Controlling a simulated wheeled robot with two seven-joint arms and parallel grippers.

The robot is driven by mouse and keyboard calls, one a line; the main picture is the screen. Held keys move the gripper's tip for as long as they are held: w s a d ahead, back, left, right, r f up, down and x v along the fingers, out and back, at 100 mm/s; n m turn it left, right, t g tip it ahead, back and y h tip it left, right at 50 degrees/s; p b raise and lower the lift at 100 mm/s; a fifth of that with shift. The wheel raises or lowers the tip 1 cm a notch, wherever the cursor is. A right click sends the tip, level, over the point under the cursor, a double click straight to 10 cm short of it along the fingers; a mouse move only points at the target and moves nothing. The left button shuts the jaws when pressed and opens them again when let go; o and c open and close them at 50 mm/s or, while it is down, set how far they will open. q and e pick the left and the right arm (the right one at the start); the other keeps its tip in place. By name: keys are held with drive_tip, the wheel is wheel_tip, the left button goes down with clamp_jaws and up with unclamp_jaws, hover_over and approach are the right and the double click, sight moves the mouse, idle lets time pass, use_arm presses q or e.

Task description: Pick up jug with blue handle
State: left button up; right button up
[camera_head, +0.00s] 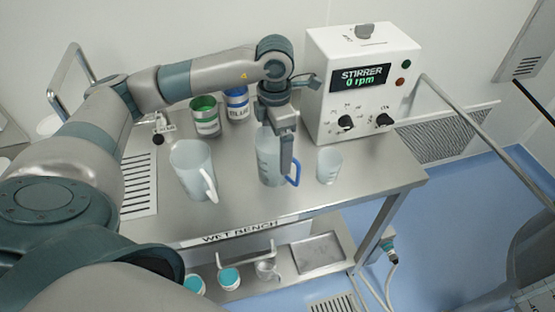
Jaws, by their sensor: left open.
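The jug with the blue handle (267,163) stands upright on the steel bench, translucent, with its handle on the right side. My left gripper (285,163) reaches down from above, directly over and in front of the jug's right part near the handle. It is open, and its fingers hide part of the jug's rim. I cannot tell whether a finger touches the jug. My right gripper is not in view.
A jug with a white handle (191,169) stands to the left, and a small clear beaker (329,164) close to the right. Green (206,117) and blue (237,104) cans stand behind. The white stirrer box (358,88) stands at the back right.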

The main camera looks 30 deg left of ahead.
use_arm(q)
drive_tip(key=shift+f+p, duration=0.4)
drive_tip(key=shift+f, duration=1)
drive_tip(key=c, duration=1.2)
drive_tip(key=shift+r, duration=0.15)
